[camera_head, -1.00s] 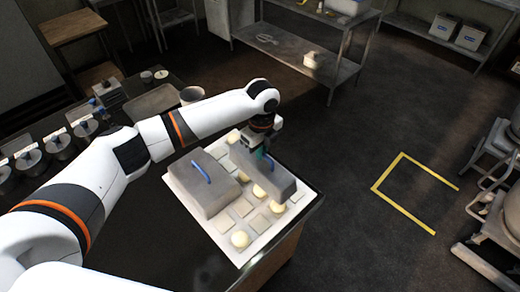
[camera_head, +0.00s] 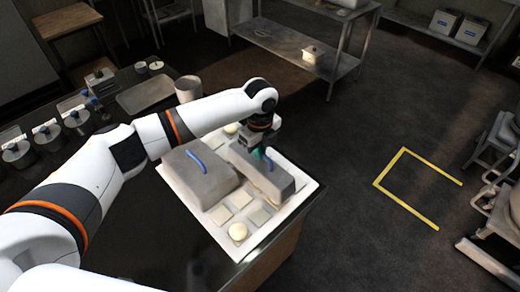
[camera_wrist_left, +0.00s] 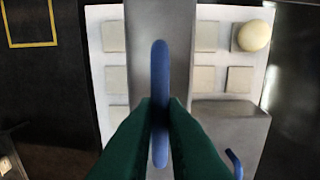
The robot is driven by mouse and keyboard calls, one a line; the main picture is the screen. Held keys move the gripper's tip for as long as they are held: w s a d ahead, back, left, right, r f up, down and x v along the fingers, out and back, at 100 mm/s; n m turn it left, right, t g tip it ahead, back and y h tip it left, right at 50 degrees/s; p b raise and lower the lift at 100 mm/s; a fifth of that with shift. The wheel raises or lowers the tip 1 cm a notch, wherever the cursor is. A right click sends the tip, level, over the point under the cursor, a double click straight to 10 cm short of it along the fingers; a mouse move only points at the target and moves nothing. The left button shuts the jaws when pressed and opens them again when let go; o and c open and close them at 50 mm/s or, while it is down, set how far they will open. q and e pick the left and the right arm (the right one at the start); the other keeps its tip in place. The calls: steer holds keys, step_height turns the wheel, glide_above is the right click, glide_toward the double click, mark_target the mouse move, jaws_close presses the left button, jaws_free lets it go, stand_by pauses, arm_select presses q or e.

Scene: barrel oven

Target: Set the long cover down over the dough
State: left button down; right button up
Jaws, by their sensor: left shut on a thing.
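The long cover (camera_head: 262,172) is a grey narrow box with a blue handle. My left gripper (camera_head: 264,152) is shut on that handle from above; in the left wrist view the green fingers (camera_wrist_left: 160,105) close on the blue handle (camera_wrist_left: 160,65). The cover sits low over the right part of the white board (camera_head: 253,245); whether it touches the board is hard to tell. Any dough under it is hidden. One dough ball (camera_head: 238,231) shows at the board's front, also in the left wrist view (camera_wrist_left: 254,36). Another (camera_head: 231,128) shows at the far edge. My right gripper is not in view.
A wider grey cover (camera_head: 200,178) with a blue handle stands on the board, left of the long cover. Flat square pads lie on the board between them and in front. Lidded pots (camera_head: 47,135) and a tray (camera_head: 145,96) stand at the left.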

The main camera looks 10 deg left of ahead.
mark_target(260, 162)
arm_select(q)
steer(key=shift+f+b, duration=1.1)
steer(key=shift+f, duration=1.55)
steer(key=shift+f, duration=0.5)
steer(key=c, duration=1.4)
jaws_free()
